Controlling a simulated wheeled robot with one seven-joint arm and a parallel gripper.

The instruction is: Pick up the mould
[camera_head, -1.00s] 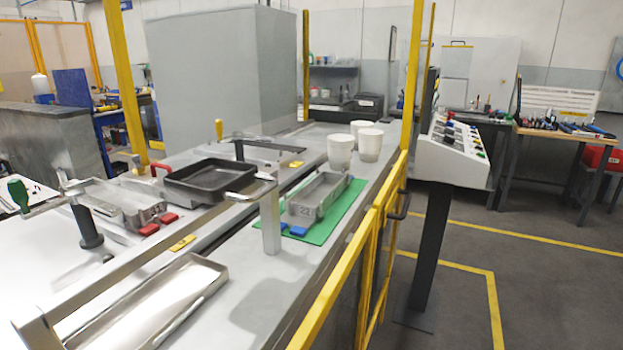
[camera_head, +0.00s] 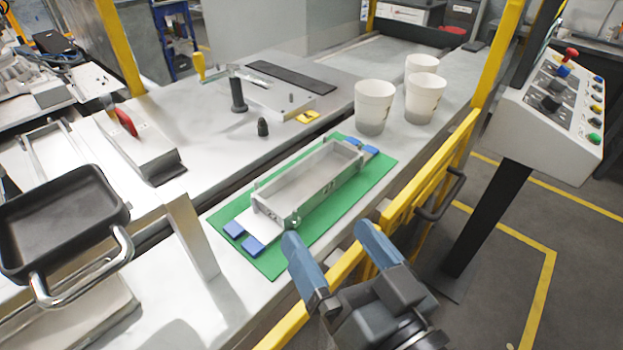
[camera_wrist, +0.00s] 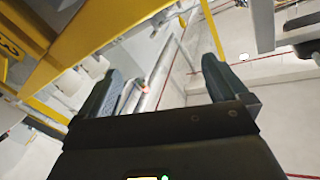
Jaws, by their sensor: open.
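The mould (camera_head: 312,182) is a long grey metal tray with raised walls and blue end tabs. It lies on a green mat (camera_head: 268,263) on the bench in the middle of the head view. My gripper (camera_head: 328,236) is at the lower middle of the head view, with its two blue-grey fingers spread apart and nothing between them. It is in front of the mould's near end and apart from it, by the yellow rail. The wrist view shows both fingers (camera_wrist: 160,75) open, facing the room's walls and ceiling; the mould does not show there.
A yellow rail (camera_head: 435,185) runs along the bench's right edge. White cups (camera_head: 374,104) stand beyond the mould. A black pan (camera_head: 62,225) is at the left, and a metal upright (camera_head: 192,238) stands near the mat. A control panel (camera_head: 548,118) stands at right.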

